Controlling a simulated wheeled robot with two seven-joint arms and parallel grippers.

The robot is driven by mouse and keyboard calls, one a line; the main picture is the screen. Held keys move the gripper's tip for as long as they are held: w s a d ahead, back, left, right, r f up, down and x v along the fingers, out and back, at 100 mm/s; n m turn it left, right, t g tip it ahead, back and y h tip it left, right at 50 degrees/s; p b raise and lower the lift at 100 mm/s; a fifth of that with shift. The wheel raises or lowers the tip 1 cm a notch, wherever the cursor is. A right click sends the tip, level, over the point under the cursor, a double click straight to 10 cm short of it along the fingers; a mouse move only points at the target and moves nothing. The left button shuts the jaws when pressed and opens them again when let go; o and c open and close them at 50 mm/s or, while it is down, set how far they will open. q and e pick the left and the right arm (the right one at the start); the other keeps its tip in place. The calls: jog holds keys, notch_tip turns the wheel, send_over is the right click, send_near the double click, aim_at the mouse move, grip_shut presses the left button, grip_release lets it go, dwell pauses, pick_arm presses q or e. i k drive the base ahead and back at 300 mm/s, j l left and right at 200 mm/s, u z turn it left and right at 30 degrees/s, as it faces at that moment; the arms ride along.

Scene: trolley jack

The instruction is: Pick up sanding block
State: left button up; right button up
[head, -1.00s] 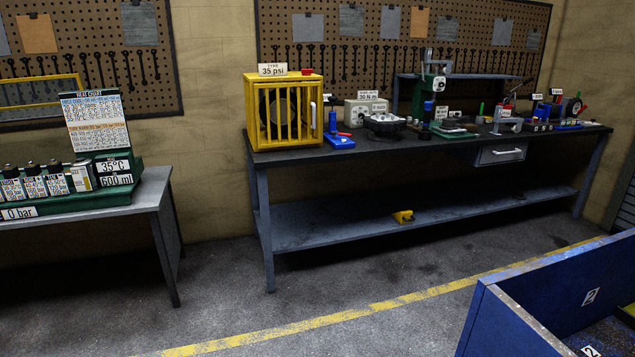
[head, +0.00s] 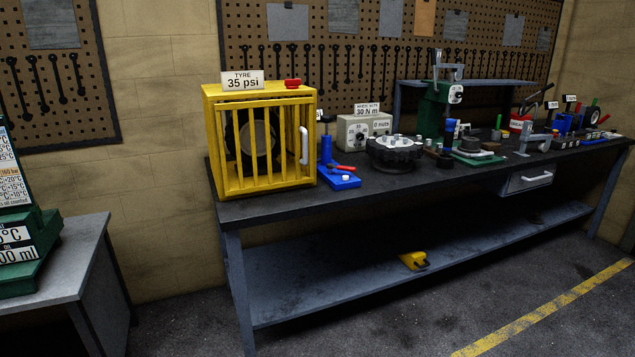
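No gripper of mine is in view. A small yellow object with a dark part (head: 413,260) lies on the lower shelf (head: 340,285) of the long workbench, near its front edge. It may be the sanding block, but it is too small to tell. No other thing in view can be clearly made out as a sanding block.
The workbench top (head: 290,205) carries a yellow cage (head: 262,182) holding a tyre, a blue pump-like tool (head: 338,178), a green press (head: 432,112) and several smaller tools. A grey table (head: 75,265) stands at the left. The floor in front is clear.

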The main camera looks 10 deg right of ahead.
aim_at(493, 147)
jog(key=i+l+z, duration=0.15)
jog(key=i+z, duration=0.2)
jog(key=i, duration=0.45)
jog(key=i+z, duration=0.35)
jog(key=i, duration=0.5)
jog(key=i+l+z, duration=0.1)
jog(key=i+l, duration=0.2)
jog(key=l, duration=0.2)
jog(key=i+l+z, duration=0.1)
jog(key=i+l, duration=0.2)
jog(key=l, duration=0.15)
jog(key=i+l+z, duration=0.1)
jog(key=i+l, duration=0.2)
jog(key=l, duration=0.15)
jog(key=i+l+z, duration=0.1)
jog(key=l, duration=0.45)
jog(key=i+l+u, duration=0.1)
jog(key=i+l, duration=0.2)
jog(key=i+l+u, duration=0.15)
jog(key=i+l, duration=0.15)
jog(key=l, duration=0.2)
jog(key=i+l+u, duration=0.1)
jog(key=i+l, duration=0.2)
jog(key=l, duration=0.15)
jog(key=i+l+u, duration=0.15)
jog(key=l, duration=0.3)
jog(key=i, duration=0.1)
